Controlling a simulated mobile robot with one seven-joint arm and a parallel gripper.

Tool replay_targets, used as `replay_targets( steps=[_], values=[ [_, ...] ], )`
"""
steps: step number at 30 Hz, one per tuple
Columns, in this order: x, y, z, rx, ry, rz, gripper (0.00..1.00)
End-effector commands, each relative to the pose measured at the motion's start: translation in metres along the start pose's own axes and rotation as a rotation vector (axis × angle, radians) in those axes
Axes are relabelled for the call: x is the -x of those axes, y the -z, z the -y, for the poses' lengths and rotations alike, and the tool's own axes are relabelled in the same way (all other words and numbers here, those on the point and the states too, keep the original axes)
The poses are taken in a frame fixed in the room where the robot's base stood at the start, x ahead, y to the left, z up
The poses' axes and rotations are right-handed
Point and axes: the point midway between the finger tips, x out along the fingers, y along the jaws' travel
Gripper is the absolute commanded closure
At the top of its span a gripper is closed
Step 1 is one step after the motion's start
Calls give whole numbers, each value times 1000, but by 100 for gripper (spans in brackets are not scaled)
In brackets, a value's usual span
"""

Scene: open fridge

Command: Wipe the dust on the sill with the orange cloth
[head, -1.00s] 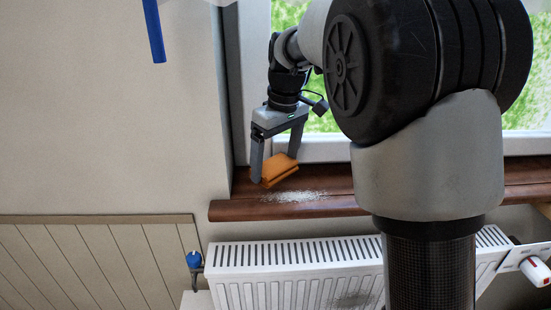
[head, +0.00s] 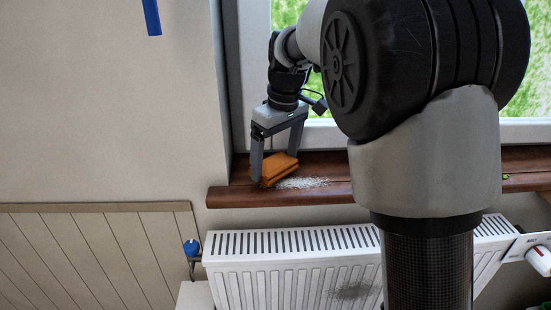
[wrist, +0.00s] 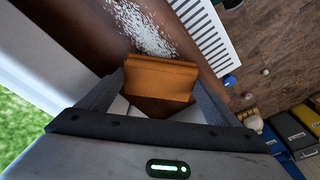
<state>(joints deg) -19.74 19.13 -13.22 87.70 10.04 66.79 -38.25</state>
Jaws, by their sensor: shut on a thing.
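The orange cloth (head: 276,170) is a folded block between the fingers of my gripper (head: 277,168). My gripper is shut on it, low over the left end of the brown sill (head: 235,196). Whether the cloth touches the sill is hard to tell. The white dust (head: 303,183) is a speckled patch just right of the cloth in the head view. In the wrist view the cloth (wrist: 161,78) sits between the fingertips, and the dust (wrist: 140,27) lies just beyond it on the sill.
A white radiator (head: 290,262) hangs below the sill, with a blue knob (head: 191,247) at its left. The window frame rises behind the sill. My arm hides the middle of the sill. In the wrist view, several boxes (wrist: 291,130) lie on the floor.

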Motion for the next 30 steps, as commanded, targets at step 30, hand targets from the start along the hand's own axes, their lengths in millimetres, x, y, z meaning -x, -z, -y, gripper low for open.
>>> replay_targets(
  steps=[30],
  values=[
    [-20,-3,0,0,0,1,33]
  ],
)
